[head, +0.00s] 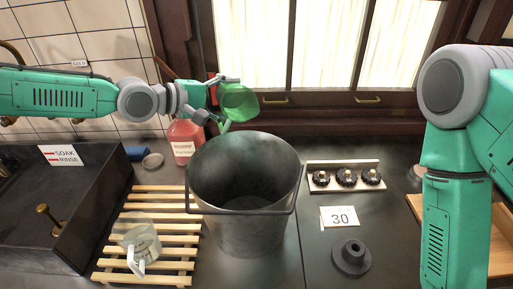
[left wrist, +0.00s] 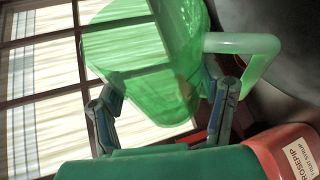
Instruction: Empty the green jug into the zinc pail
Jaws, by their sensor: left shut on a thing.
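The see-through green jug (head: 238,102) is held in the air above the back rim of the zinc pail (head: 245,225). It looks tipped over, its handle hanging low on the pail side. My left gripper (head: 216,98) is shut on its body from the left; in the left wrist view the fingers (left wrist: 165,98) lie on both sides of the jug (left wrist: 140,60). I cannot tell whether liquid is in the jug, and no stream shows. The pail stands upright and open, its inside dark grey with no clear contents. My right gripper is out of view.
A red bottle (head: 184,140) stands behind the pail's left side. A clear jug (head: 138,240) is on the slatted wooden rack (head: 165,228), beside the dark sink (head: 50,200). Right of the pail are a knob rack (head: 343,164), a "30" card (head: 340,217) and a dark roller-like piece (head: 350,257).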

